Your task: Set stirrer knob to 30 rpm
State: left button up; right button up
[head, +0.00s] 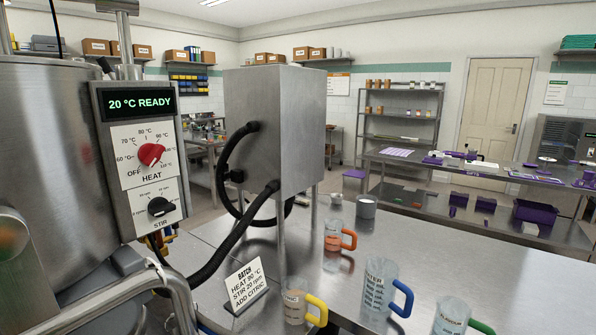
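The stirrer knob (160,207) is black and round, on a white STIR dial plate at the bottom of the steel control panel (111,166). Small rpm marks ring it, too small to read surely, and I cannot tell its exact setting. Above it is the red HEAT knob (151,155) on a temperature dial. The display (140,103) at the top reads "20 °C READY" in green. The panel is fixed beside a large steel kettle (50,150) at the left. Neither of my grippers shows in the head view, and nothing touches the knob.
A batch card (246,285) on the steel table seems to read heat 90 °C, stir 20 rpm, add citric. A steel box (275,130) with black hoses stands right of the panel. Several handled jugs (378,288) stand at the front right. A curved steel pipe crosses the lower left.

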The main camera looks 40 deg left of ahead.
aim_at(158, 207)
jog(key=u, duration=0.45)
jog(key=l+u, duration=0.15)
jog(key=u, duration=0.8)
jog(key=k+u, duration=0.1)
jog(key=u, duration=0.4)
jog(key=l+u, duration=0.1)
jog(key=u, duration=0.35)
jog(key=k+u, duration=0.1)
jog(key=u, duration=0.4)
